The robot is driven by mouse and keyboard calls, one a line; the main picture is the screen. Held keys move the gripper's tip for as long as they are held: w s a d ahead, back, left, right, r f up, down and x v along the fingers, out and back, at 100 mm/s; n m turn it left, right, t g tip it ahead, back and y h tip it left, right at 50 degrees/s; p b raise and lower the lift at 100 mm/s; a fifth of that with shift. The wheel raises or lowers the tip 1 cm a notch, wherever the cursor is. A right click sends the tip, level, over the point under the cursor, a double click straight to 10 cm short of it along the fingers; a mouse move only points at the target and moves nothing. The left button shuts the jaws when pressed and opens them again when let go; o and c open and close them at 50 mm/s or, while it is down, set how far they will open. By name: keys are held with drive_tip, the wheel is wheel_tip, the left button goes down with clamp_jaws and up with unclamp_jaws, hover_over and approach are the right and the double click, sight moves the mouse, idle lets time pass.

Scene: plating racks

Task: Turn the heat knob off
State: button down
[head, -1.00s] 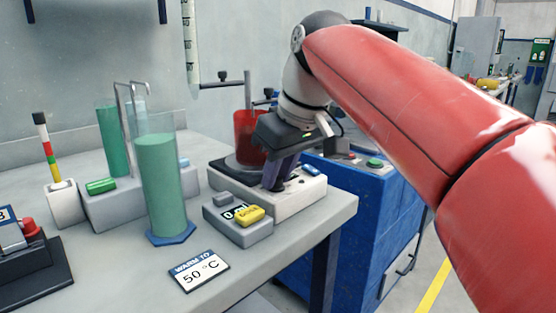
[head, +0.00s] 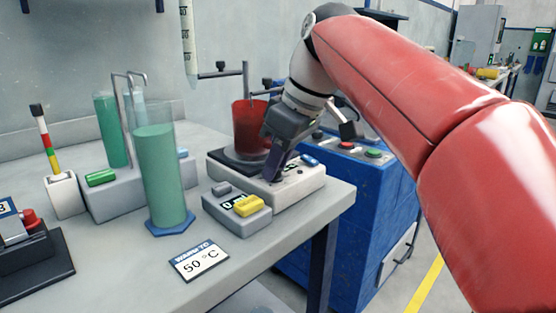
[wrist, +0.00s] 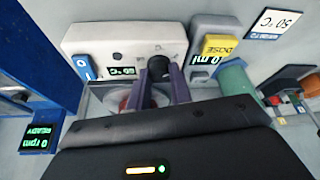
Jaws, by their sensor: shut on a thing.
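The heat knob (wrist: 158,67) is a short black knob on the front panel of the white hotplate (head: 305,187). In the wrist view it sits between the tips of my gripper's two purple fingers. My gripper (wrist: 162,74) is shut on the knob. In the head view my gripper (head: 272,180) reaches down, tilted, to the hotplate's panel and hides the knob. The panel also carries a small green-lit display (wrist: 121,71) and a blue switch (wrist: 84,66). A beaker of red liquid (head: 247,130) stands on the hotplate behind my gripper.
A grey dosing box (head: 236,212) with a yellow button stands just in front of the hotplate. A tall cylinder of green liquid (head: 160,175) is to its left. A card (head: 199,261) reading 50 °C lies near the table edge. A blue cabinet (head: 350,220) stands at right.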

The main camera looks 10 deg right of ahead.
drive_tip(key=c, duration=1.5)
unclamp_jaws()
drive_tip(key=shift+c, duration=0.2)
drive_tip(key=v, duration=0.7)
drive_tip(key=shift+r, duration=0.35)
drive_tip(key=shift+d, duration=0.1)
